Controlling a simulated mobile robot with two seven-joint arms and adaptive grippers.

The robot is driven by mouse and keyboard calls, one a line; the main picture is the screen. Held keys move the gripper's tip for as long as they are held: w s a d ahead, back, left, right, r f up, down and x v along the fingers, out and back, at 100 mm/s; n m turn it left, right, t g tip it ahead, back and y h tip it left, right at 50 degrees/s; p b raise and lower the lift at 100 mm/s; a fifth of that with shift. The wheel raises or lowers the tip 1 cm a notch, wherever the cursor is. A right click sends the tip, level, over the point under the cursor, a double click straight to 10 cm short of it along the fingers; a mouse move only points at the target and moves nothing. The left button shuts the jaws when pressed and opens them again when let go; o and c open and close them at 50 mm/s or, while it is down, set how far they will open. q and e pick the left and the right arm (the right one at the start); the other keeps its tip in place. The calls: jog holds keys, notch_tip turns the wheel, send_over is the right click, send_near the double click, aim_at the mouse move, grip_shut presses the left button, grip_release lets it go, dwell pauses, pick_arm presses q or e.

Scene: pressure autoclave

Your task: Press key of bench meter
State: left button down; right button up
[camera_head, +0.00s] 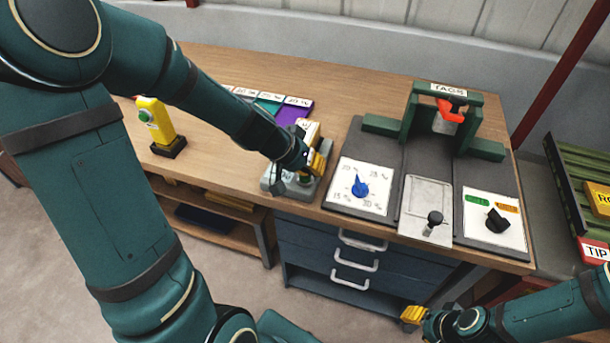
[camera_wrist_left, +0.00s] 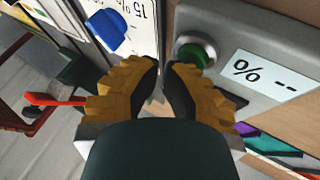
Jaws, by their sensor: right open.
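The bench meter (camera_head: 270,184) is a low grey box near the front edge of the bench in the head view. In the left wrist view the bench meter (camera_wrist_left: 262,62) shows a white display with "% --" and a round green key (camera_wrist_left: 196,52). My left gripper (camera_head: 318,165) is over the meter and hides part of it. In the left wrist view the fingertips of my left gripper (camera_wrist_left: 164,66) are together and empty, just beside the green key; contact cannot be told. My right gripper (camera_head: 411,317) is open, low in front of the drawers.
A panel with a blue knob (camera_head: 361,187) stands right of the meter, then a black lever (camera_head: 434,219) and a black switch (camera_head: 497,220). A green TAGS frame (camera_head: 447,90) stands behind. A yellow device (camera_head: 156,121) stands left.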

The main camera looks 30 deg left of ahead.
pick_arm(q)
jog(key=shift+f+b, duration=0.3)
jog(key=shift+b, duration=0.05)
dwell(0.3)
jog(key=shift+r, duration=0.15)
jog(key=shift+r+p, duration=0.65)
jog(key=shift+r, duration=0.1)
notch_tip(320, 180, up, 5)
jog(key=p, duration=0.4)
dwell(0.4)
dwell(2.8)
